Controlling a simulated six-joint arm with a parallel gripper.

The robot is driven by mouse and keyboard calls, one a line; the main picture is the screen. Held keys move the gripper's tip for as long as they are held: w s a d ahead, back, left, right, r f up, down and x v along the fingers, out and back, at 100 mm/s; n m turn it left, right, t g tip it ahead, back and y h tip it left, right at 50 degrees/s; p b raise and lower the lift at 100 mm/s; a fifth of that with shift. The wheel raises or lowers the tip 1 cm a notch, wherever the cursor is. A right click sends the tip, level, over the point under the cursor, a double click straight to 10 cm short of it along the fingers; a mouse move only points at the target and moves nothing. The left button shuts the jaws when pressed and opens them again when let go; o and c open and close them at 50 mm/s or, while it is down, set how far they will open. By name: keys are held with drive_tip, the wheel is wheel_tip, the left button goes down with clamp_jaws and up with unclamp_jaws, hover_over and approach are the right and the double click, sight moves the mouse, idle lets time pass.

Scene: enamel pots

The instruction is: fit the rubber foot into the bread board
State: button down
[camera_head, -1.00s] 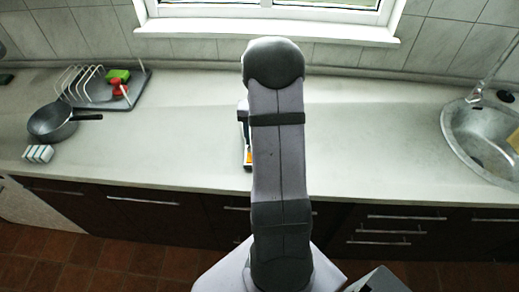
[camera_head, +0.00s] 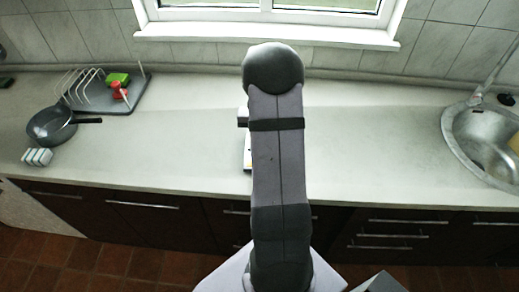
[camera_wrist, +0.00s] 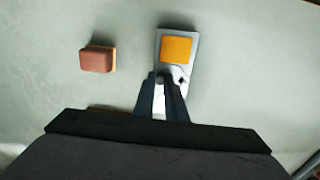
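The bread board is a pale grey slab (camera_wrist: 193,42) with an orange square on its far part and a small dark-edged hole nearer me, in the wrist view. In the head view only its left edge (camera_head: 247,158) shows beside my arm. My gripper (camera_wrist: 163,79) is over the near part of the board, just left of the hole. A small dark piece, which looks like the rubber foot (camera_wrist: 163,76), is between its fingertips. The fingers look closed on it. Whether it touches the board I cannot tell. In the head view my arm hides the fingers.
A red-brown block (camera_wrist: 97,60) lies left of the board. At the counter's left are a pan (camera_head: 50,126), a dish rack (camera_head: 88,86) and a white ribbed item (camera_head: 37,157). A sink (camera_head: 480,138) is at right. The counter between arm and sink is clear.

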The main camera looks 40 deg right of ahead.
drive_tip(key=shift+r, duration=0.1)
idle(0.3)
drive_tip(key=shift+r+p, duration=1.9)
drive_tip(key=shift+r, duration=0.3)
drive_tip(key=shift+d, duration=0.1)
drive_tip(key=w+d+r+m+p, duration=0.1)
drive_tip(key=w+d+p, duration=0.2)
drive_tip(key=d, duration=0.9)
drive_tip(key=shift+w+r, duration=0.2)
drive_tip(key=shift+w, duration=0.55)
drive_tip(key=shift+f, duration=0.1)
drive_tip(key=shift+f+b, duration=1.35)
drive_tip(key=shift+f, duration=0.75)
drive_tip(key=shift+f+b, duration=0.45)
drive_tip(key=shift+f, duration=0.5)
